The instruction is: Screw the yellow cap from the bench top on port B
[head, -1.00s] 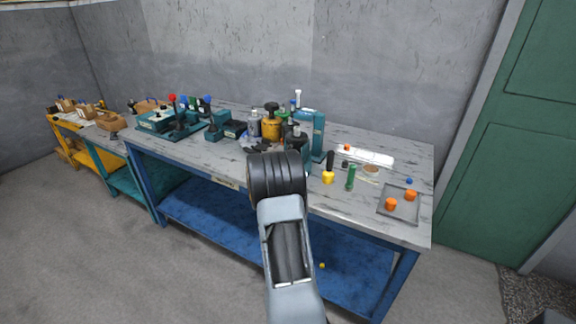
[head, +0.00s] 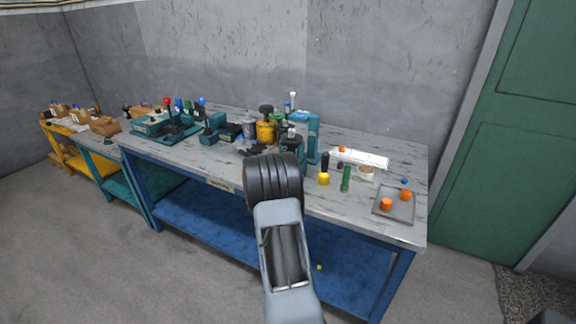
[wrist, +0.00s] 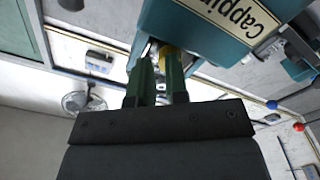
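In the wrist view, the two green fingers of my gripper (wrist: 160,82) reach up to a teal block (wrist: 195,35) with a cream label reading "Capping". The fingers stand a narrow gap apart. A small yellow piece (wrist: 168,58), possibly the yellow cap, shows at the fingertips, mostly by the right one. I cannot tell whether it is gripped. In the head view, my arm hides the gripper and what is before it. A small yellow spot (head: 319,267) shows low, at the blue lower shelf; it is too small to identify. Port B cannot be made out.
Teal blocks with red and blue knobs stand left. Bare bench top shows at the right.

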